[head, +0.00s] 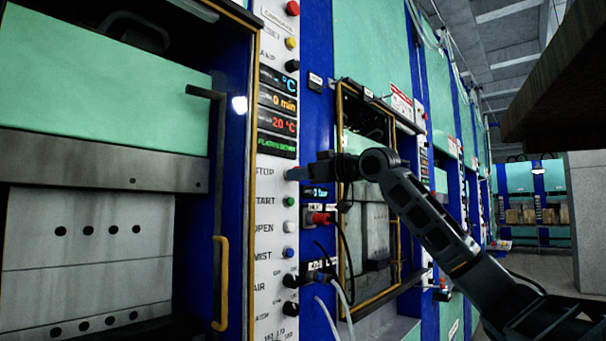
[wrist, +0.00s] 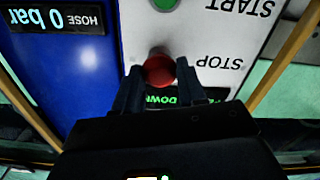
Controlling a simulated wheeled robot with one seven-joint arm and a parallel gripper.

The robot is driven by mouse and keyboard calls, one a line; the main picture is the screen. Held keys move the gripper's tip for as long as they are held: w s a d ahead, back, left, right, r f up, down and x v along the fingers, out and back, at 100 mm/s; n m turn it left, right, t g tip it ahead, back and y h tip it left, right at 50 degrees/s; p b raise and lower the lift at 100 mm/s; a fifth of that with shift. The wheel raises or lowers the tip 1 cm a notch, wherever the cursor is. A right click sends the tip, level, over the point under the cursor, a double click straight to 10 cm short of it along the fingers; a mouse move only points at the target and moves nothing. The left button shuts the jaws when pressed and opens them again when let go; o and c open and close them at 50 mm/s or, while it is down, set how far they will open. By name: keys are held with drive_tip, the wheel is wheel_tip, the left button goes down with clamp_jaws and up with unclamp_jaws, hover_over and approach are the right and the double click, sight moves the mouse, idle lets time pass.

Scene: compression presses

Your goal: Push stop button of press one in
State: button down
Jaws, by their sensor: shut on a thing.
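The red stop button (wrist: 159,69) sits on the white control panel (wrist: 140,28) beside the word STOP, upside down in the wrist view. In the head view the panel (head: 264,215) stands at the right of the near press, and only a little of the red button (head: 291,174) shows. My gripper (wrist: 160,82) has one finger on each side of the button and is shut on it. In the head view my gripper (head: 300,173) reaches the panel from the right, level with the STOP label. I cannot tell how far in the button is.
A green start button (head: 289,202) lies just below, with white and blue buttons under it. Displays (head: 277,110) are above. A yellow handle (head: 220,283) is at the left. A dark overhang (head: 560,90) fills the upper right.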

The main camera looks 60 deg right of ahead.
drive_tip(key=shift+w, duration=0.1)
drive_tip(key=shift+w+d, duration=0.15)
drive_tip(key=shift+w, duration=0.55)
drive_tip(key=c, duration=0.6)
unclamp_jaws()
drive_tip(key=shift+b+v, duration=0.85)
drive_tip(key=shift+v, duration=3)
drive_tip(key=shift+s+d, duration=0.1)
